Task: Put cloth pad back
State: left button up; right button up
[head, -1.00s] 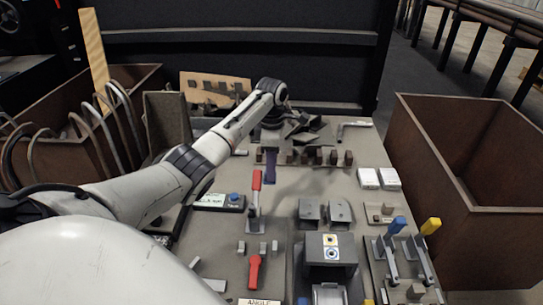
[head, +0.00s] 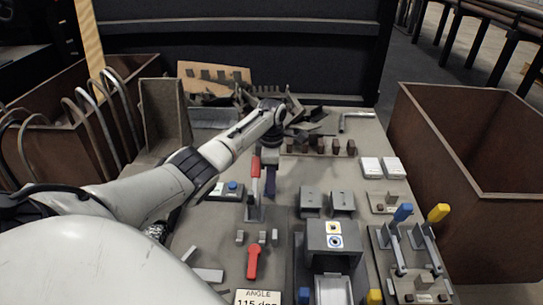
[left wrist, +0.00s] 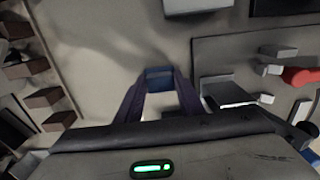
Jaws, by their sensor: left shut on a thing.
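My left gripper (head: 271,176) hangs over the middle of the grey work table, behind a clamp with a red handle (head: 255,180). In the left wrist view its two purple-blue fingers (left wrist: 159,82) stand apart, shut on a small blue piece (left wrist: 159,74) between their tips. This looks like the cloth pad. The bare grey tabletop shows around the fingertips; I cannot tell whether the piece touches it. In the head view the piece is too small to make out apart from the fingers. My right gripper is not in view.
A row of small brown blocks (head: 320,147) stands behind the gripper. A brown bin (head: 455,190) is at the right. A grey box-like fixture (head: 333,240) and blue and yellow levers (head: 403,213) are nearer.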

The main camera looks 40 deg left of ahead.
pick_arm(q)
jog(key=shift+f, duration=0.1)
jog(key=shift+f, duration=0.1)
jog(key=o, duration=0.9)
